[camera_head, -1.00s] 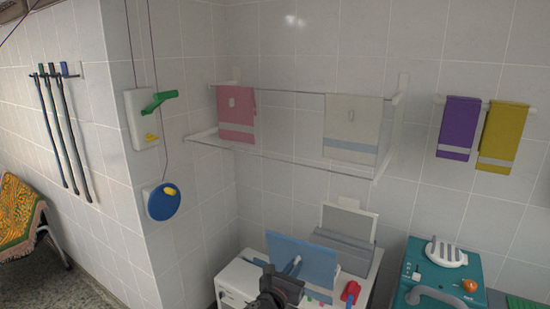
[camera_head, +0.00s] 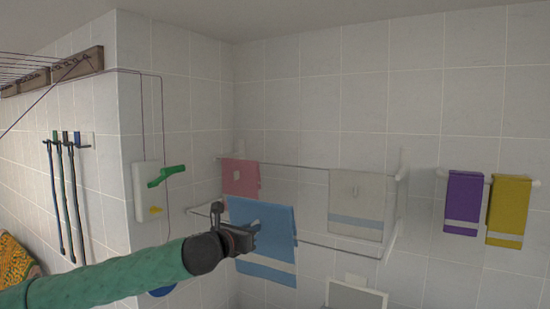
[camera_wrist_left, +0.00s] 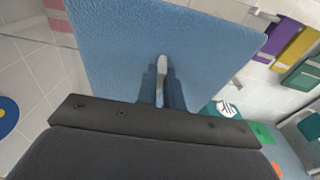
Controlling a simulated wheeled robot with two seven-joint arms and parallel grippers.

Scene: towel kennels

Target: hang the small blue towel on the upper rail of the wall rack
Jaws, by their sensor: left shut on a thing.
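The blue towel (camera_head: 268,262) has a pale stripe near its bottom edge and hangs from my left gripper (camera_head: 254,228). The left gripper is shut on a small light hook or tab on the towel, which also shows in the left wrist view (camera_wrist_left: 160,40). The wall rack's upper rail (camera_head: 300,168) runs across behind and above the towel, holding a pink towel (camera_head: 240,172) at its left and a cream towel (camera_head: 356,200) at its right. The blue towel hangs in front of the lower rail. My right gripper is not in view.
The upper rail is bare between the pink and cream towels. A purple towel (camera_head: 463,200) and a yellow towel (camera_head: 508,205) hang on a separate bar at right. A white wall box (camera_head: 146,190) and green handle (camera_head: 166,175) are at left.

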